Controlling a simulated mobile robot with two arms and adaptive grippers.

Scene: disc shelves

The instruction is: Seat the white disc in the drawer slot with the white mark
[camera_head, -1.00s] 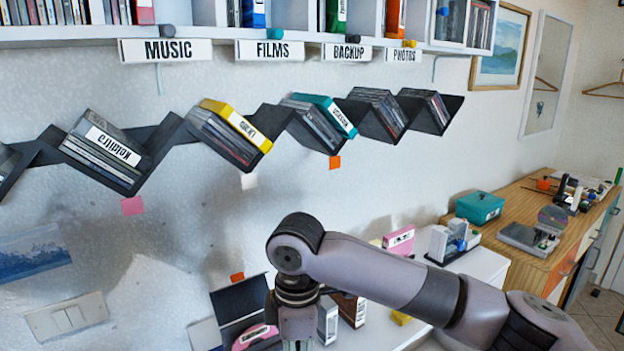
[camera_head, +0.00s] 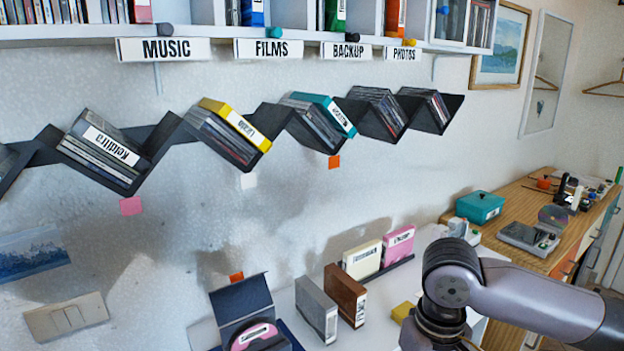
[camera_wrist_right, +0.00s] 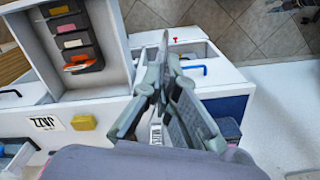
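My right arm comes in from the right in the head view, with its gripper below the frame. The right wrist view shows my right gripper (camera_wrist_right: 165,78), its fingertips close together around a thin grey edge. I cannot tell whether that edge is a disc seen side-on. I cannot make out the white disc for certain. The gripper is apart from this rack. My left gripper is out of view.
A dark open case (camera_head: 240,300) with a pink disc (camera_head: 255,337) stands on the white top. Grey (camera_head: 317,308), brown (camera_head: 345,294), cream (camera_head: 362,260) and pink (camera_head: 398,245) boxes stand nearby. A second open compartment (camera_wrist_right: 205,60) lies right of the gripper.

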